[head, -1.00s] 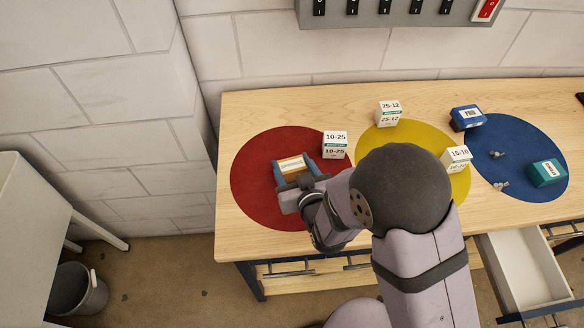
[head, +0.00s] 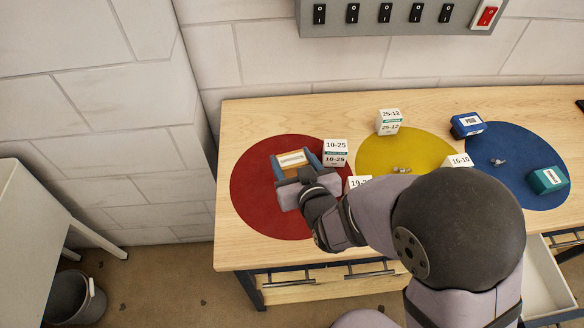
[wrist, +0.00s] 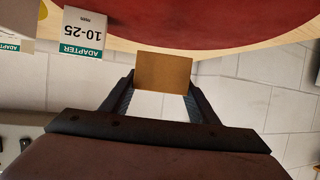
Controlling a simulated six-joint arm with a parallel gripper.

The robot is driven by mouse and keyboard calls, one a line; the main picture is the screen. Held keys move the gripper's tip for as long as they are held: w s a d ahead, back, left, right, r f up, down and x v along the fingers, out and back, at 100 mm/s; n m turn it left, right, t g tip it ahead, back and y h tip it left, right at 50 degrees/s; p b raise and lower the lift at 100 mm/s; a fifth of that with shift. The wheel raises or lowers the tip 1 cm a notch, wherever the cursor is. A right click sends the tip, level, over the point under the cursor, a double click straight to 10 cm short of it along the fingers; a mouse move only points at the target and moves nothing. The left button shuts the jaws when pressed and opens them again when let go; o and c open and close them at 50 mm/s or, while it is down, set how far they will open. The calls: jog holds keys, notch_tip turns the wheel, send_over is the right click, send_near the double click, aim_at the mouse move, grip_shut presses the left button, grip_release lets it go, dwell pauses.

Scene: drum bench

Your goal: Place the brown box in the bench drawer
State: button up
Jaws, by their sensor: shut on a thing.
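The brown box (head: 292,159) has a white label on top and sits between the blue fingers of my gripper (head: 295,165), over the red circle in the head view. In the wrist view the brown box (wrist: 163,71) shows a plain brown face between the two dark fingertips (wrist: 162,82). My gripper is shut on it. Whether the box touches the bench top is hard to tell. An open white bench drawer (head: 546,285) shows at the lower right in the head view, partly hidden by my arm.
White adapter boxes stand on the bench, one (head: 336,152) close right of my gripper and another (head: 389,121) behind the yellow circle. A blue box (head: 467,124) and a teal box (head: 547,180) lie at the right. Small metal parts (head: 402,170) lie on the yellow circle.

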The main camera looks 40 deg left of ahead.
aim_at(292, 159)
jog(key=shift+r, duration=2.2)
